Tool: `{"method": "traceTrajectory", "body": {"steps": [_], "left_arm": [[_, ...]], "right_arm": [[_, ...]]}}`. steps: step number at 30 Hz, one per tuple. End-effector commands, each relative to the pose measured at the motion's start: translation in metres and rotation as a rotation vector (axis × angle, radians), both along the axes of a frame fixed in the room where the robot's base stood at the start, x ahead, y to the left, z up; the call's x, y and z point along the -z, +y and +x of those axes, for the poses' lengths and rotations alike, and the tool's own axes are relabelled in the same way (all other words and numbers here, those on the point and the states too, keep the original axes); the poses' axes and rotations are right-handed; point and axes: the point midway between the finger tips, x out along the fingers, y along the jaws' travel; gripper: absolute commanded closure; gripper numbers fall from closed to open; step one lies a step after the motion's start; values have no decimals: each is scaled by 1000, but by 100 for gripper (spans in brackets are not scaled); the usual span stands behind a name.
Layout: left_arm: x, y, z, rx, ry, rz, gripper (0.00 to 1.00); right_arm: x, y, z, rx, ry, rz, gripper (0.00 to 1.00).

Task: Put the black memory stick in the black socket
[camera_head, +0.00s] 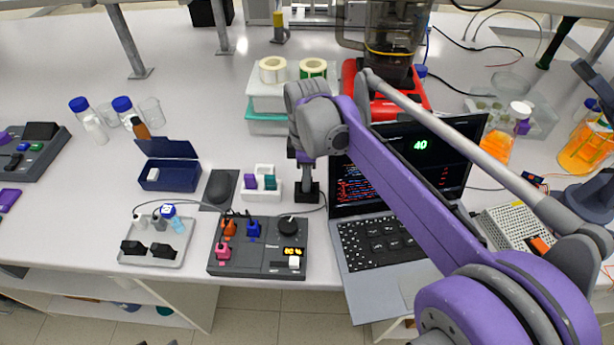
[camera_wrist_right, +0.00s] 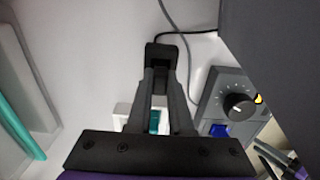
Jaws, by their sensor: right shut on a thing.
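My right gripper (camera_head: 306,180) reaches down over the black socket (camera_head: 308,195), which sits on the bench left of the laptop. In the right wrist view its fingers (camera_wrist_right: 163,78) are closed together around a dark piece, the black memory stick (camera_wrist_right: 161,74). The stick is mostly hidden by the fingers and blends with the socket (camera_wrist_right: 160,50) at their tips. I cannot tell whether it is seated in the socket or just above it. My left gripper is not in view.
A white holder (camera_head: 262,196) with teal and purple sticks stands just left of the socket. The grey control box (camera_head: 266,263) is in front, the open laptop (camera_head: 385,255) at the right, green-lidded boxes (camera_head: 268,124) behind. A cable (camera_wrist_right: 203,33) leaves the socket.

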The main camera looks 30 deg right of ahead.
Motion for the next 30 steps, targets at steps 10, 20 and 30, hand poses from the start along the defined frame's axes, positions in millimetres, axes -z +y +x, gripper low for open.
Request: {"method": "traceTrajectory", "body": {"steps": [10,20,30], "left_arm": [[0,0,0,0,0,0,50],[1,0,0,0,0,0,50],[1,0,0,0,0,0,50]], "right_arm": [[1,0,0,0,0,0,100],[3,0,0,0,0,0,69],[3,0,0,0,0,0,46]]}}
